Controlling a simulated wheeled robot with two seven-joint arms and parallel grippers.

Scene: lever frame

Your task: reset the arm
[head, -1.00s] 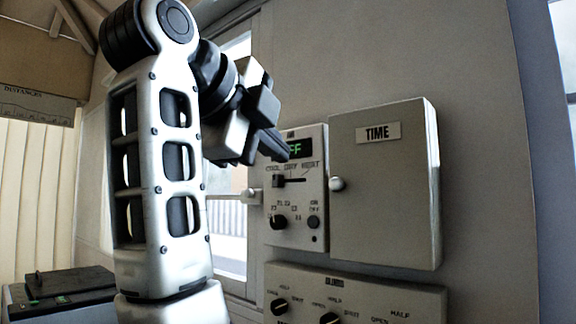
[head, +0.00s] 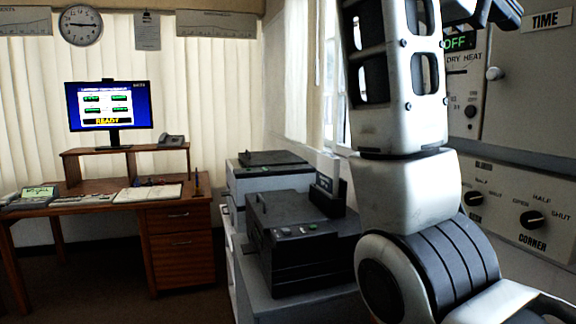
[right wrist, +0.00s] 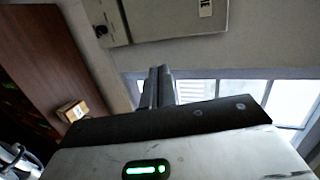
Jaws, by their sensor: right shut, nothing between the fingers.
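My right arm rises through the right half of the head view. Its gripper (head: 490,10) shows only in part at the top edge, in front of the wall panels. In the right wrist view the two dark fingers of my right gripper (right wrist: 160,76) lie together, shut with nothing between them. They stand clear of the wall and the window behind them. My left gripper is in neither view.
A control panel (head: 463,75) reads OFF beside a TIME box (head: 532,100). A knob panel (head: 515,205) is below. Dark printer-like machines (head: 300,240) stand left of my arm. A desk (head: 120,200) carries a monitor (head: 108,106) reading READY. Dark floor lies between.

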